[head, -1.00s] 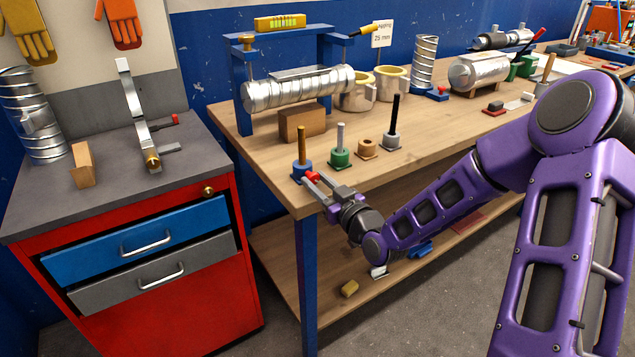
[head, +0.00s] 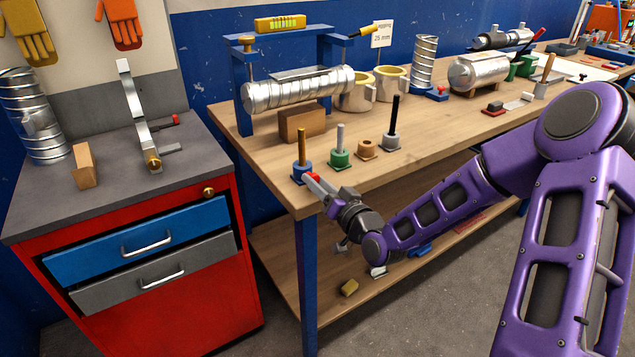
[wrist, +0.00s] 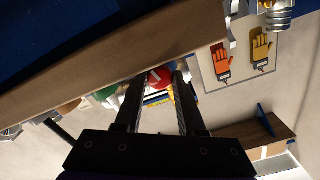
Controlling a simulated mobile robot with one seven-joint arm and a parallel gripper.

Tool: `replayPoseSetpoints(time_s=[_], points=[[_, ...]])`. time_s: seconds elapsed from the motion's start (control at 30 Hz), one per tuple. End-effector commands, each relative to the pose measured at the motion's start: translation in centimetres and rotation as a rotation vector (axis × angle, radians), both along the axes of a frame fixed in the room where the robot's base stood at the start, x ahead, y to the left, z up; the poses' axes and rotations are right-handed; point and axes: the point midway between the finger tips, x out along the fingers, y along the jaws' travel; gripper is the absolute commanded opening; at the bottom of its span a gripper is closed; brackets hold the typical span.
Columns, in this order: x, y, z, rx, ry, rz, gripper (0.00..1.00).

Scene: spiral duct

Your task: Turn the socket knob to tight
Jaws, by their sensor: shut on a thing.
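The red socket knob (head: 314,176) is at the front edge of the bench, beside a small blue socket (head: 301,171) that holds an upright brass-coloured post (head: 302,146). My gripper (head: 317,181) reaches it from the front and is shut on it. In the wrist view the red knob (wrist: 160,78) shows between the two dark fingers of my gripper (wrist: 158,84). The fingers hide part of the knob, and I cannot read any tight mark.
A green socket (head: 340,158) with a grey post, a tan ring block (head: 367,149) and a dark post (head: 394,122) stand to the right on the bench (head: 430,140). A silver spiral duct (head: 298,90) lies behind.

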Motion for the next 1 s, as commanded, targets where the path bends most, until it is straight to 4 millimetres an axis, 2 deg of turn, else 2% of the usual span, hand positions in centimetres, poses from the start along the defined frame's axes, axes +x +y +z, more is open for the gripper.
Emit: replayPoseSetpoints(time_s=[0.47, 0.5, 0.63, 1.0], points=[[-0.07, 0.0, -0.14, 0.012, 0.012, 0.001, 0.0], [-0.06, -0.01, -0.13, 0.012, 0.012, 0.001, 0.46], [-0.04, -0.01, -0.1, 0.013, 0.011, 0.0, 0.69], [-0.01, -0.04, -0.09, 0.012, 0.01, -0.001, 0.69]])
